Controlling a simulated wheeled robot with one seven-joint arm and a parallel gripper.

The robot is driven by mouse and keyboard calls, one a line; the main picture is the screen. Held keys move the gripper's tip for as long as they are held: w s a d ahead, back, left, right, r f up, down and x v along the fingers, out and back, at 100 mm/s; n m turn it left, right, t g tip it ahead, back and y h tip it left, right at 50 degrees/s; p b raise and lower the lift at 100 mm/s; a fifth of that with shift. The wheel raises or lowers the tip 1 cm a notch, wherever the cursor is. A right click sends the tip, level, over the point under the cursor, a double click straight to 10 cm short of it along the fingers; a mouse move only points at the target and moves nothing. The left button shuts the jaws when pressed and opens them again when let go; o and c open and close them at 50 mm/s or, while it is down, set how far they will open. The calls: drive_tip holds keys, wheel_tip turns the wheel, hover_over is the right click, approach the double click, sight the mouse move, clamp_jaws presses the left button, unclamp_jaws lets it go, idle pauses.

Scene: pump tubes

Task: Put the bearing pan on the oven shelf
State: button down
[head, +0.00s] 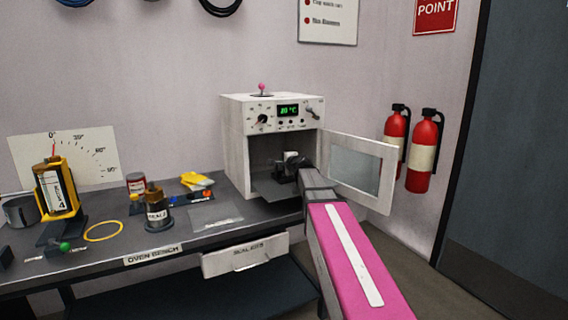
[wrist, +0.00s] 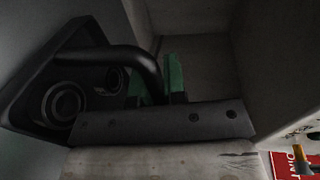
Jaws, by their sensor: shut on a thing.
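The oven (head: 235,150) is a pale box with its door (head: 358,172) swung open to the right. A grey shelf (head: 268,190) shows in its lower chamber. My arm reaches in through the opening, and my gripper (head: 302,174) is inside. In the wrist view the bearing pan (wrist: 30,95) is a dark tray with round bearings in it and a curved handle. My gripper (wrist: 158,88), with green finger pads, is shut on this handle. The pan looks tilted in that view. I cannot tell whether it touches the shelf.
The open door stands close to the right of my arm. Fire extinguishers (head: 422,155) hang on the right wall.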

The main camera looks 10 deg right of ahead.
drive_tip(key=c, duration=1.6)
unclamp_jaws()
drive_tip(key=shift+f, duration=0.15)
drive_tip(key=o, duration=0.4)
drive_tip(key=shift+s+r, duration=0.15)
drive_tip(key=shift+r, duration=0.05)
drive_tip(key=v, duration=1.1)
drive_tip(key=shift+s+d+r, duration=0.1)
drive_tip(key=shift+s+d, duration=0.05)
drive_tip(key=shift+s, duration=0.2)
